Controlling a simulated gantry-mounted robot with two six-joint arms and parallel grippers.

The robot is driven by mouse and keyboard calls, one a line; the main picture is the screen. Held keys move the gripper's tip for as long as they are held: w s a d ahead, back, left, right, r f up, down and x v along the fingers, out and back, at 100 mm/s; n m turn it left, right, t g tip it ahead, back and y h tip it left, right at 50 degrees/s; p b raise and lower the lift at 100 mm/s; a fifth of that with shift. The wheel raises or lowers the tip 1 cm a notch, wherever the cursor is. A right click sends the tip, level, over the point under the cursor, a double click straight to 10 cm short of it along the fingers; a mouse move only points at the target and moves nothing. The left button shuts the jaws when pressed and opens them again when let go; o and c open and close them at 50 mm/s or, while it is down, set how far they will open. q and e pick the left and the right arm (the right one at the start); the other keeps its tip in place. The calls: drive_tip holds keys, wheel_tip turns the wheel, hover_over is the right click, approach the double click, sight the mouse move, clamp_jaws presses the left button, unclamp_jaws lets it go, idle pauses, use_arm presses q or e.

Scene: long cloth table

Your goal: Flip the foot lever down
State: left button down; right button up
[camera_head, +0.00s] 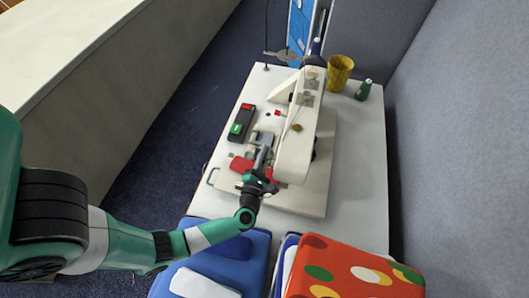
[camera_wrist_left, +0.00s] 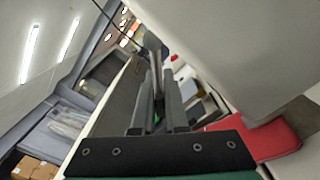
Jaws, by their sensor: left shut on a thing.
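A cream sewing machine (camera_head: 299,140) stands on a white table (camera_head: 353,150), and its pale body (camera_wrist_left: 235,45) fills the upper right of the left wrist view. My left gripper (camera_head: 264,152) reaches in beside the machine's head on its left side. In the left wrist view its two dark fingers (camera_wrist_left: 160,92) are close together, shut on a grey metal piece (camera_wrist_left: 152,43) that looks like the foot lever. The lever's lower part is hidden between the fingers, and I cannot make it out in the head view. My right gripper is not in view.
A black box with green and red buttons (camera_head: 241,123) lies left of the machine. A yellow basket (camera_head: 340,73) and a green bottle (camera_head: 363,89) stand at the back right. Folded blue cloth (camera_head: 228,262) and spotted red cloth (camera_head: 350,268) lie in front. The table's right side is clear.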

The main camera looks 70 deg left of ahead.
use_arm(q)
drive_tip(key=c, duration=1)
unclamp_jaws()
drive_tip(key=shift+o, duration=0.2)
drive_tip(key=v, duration=1.1)
drive_tip(key=shift+s+d, duration=0.2)
drive_tip(key=shift+d, duration=0.05)
